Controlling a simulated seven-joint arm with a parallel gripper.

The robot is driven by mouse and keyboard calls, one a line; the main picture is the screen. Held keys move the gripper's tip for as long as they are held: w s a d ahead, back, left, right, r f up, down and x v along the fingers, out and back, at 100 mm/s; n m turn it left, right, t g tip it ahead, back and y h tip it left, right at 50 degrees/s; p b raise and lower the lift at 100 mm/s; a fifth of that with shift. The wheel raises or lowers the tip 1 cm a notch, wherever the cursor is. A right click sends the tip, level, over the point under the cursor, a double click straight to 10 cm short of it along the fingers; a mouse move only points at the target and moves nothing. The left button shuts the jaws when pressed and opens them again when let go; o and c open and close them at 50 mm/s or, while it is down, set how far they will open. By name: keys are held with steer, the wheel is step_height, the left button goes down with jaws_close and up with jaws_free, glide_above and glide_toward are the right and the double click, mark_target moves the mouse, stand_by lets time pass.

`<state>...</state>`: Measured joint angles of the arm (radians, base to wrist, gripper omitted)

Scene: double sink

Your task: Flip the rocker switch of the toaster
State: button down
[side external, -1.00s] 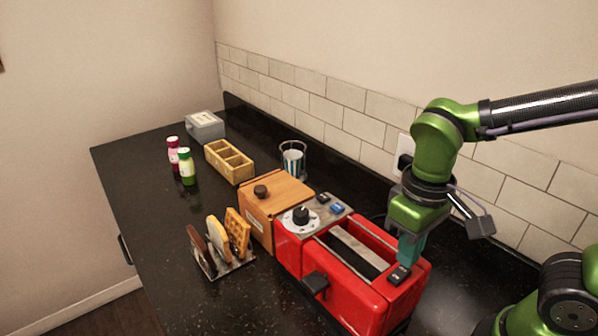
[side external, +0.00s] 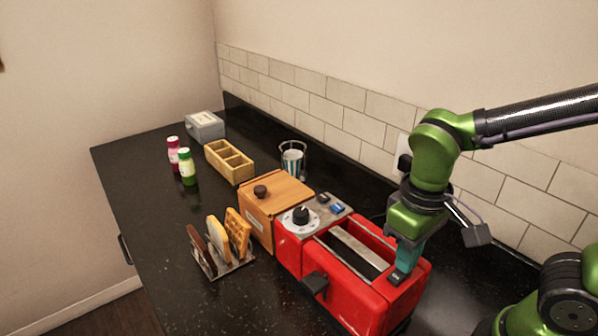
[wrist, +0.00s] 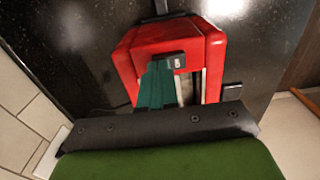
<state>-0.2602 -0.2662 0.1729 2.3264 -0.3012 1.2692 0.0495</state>
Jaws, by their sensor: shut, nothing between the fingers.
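The red toaster (side external: 352,304) stands on the dark counter, and its near end shows in the wrist view (wrist: 213,45). A small black rocker switch (side external: 394,281) with a pale mark sits on its top near the right end. In the wrist view the switch (wrist: 181,61) is partly covered by my teal fingers. My gripper (side external: 403,270) is shut and empty, pointing down with its fingertips at the switch, seemingly touching it; the exact contact is hidden. I cannot tell which way the rocker is tilted. A black lever (side external: 315,283) sticks out of the toaster's front.
A knob (side external: 301,213) and a blue button (side external: 338,209) sit on the toaster's far end. Beside it stand a wooden box (side external: 262,213) and a rack with bread slices (side external: 219,240). The tiled wall (side external: 345,119) is behind. The front counter is clear.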

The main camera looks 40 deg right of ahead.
steer(key=shift+f, duration=0.25)
steer(key=shift+r, duration=3.55)
steer(key=shift+w+f, duration=0.15)
steer(key=shift+w, duration=0.15)
steer(key=w+d+r+m+t+y, duration=0.1)
steer(key=w+d+m+t+y, duration=0.1)
steer(key=d+m+t, duration=0.2)
steer(key=d+t, duration=0.3)
steer(key=shift+w, duration=0.1)
